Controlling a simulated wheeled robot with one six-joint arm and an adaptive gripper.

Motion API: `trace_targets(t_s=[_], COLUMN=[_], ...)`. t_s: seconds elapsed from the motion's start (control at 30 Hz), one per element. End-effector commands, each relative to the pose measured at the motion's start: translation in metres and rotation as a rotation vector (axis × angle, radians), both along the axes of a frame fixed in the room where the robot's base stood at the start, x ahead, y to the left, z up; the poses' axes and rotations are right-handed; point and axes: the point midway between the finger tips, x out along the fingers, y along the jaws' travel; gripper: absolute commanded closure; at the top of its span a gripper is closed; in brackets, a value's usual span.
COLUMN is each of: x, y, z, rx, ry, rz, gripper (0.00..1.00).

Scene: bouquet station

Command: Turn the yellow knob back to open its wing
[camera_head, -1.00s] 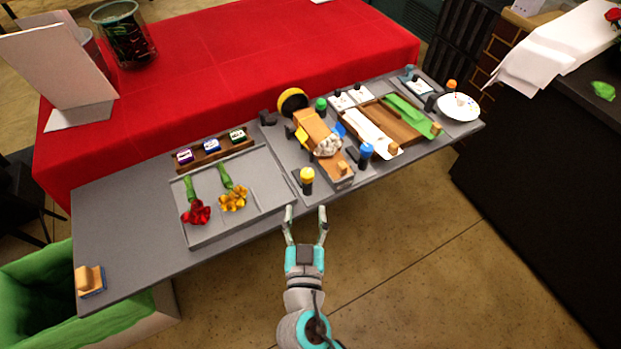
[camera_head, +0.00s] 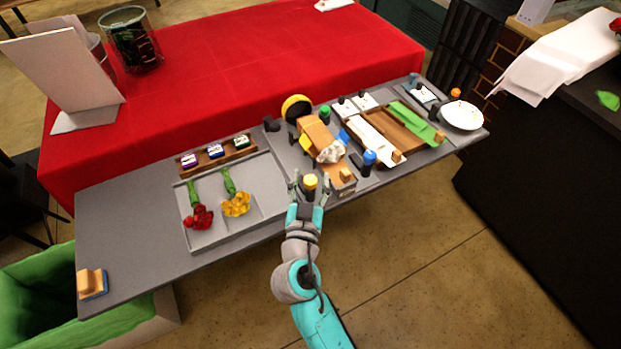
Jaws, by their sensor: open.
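The yellow knob (camera_head: 310,181) stands at the front edge of the grey work board, left of the wooden block. My gripper (camera_head: 309,184) is open, with one finger on each side of the knob. I cannot tell whether the fingers touch it. The knob's dark base is mostly hidden by my gripper. Behind it, a wooden block (camera_head: 318,133) carries a crumpled whitish bundle (camera_head: 331,152), with a yellow wing (camera_head: 306,144) at its left side and a blue wing (camera_head: 343,136) at its right. A blue knob (camera_head: 369,158) stands to the right.
A grey tray (camera_head: 262,213) with a red flower (camera_head: 199,216) and a yellow flower (camera_head: 236,205) lies to the left. A green knob (camera_head: 325,112) and a yellow-black roll (camera_head: 296,107) stand behind. A wooden tray (camera_head: 398,128) and white plate (camera_head: 462,115) are right.

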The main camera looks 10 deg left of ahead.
Motion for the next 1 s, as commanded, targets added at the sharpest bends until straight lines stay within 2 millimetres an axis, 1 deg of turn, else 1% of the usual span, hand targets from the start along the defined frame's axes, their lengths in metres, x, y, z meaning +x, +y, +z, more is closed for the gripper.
trace_targets(t_s=[0.1,0.33,0.37,0.4,0.47,0.5,0.57,0.6,0.83,1.0], x=[0.0044,0.0048,0.0048,0.0047,0.0047,0.0047,0.0046,0.0046,0.0051,0.0056], y=[-0.0003,-0.0001,-0.0001,-0.0001,-0.0001,-0.0001,-0.0001,-0.0001,-0.0011,-0.0014], z=[0.0003,0.0002,0.0002,0.0002,0.0002,0.0002,0.0002,0.0002,-0.0011,-0.0021], rx=[0.001,0.001,0.001,0.001,0.001,0.001,0.001,0.001,-0.001,-0.001], ry=[0.0,0.0,0.0,0.0,0.0,0.0,0.0,0.0,0.004,0.008], rz=[0.0,0.001,0.001,0.001,0.001,0.0,0.0,0.0,0.023,0.11], gripper=[0.42,0.42,0.45,0.55,0.7,0.8,0.95,1.0,1.0,1.0])
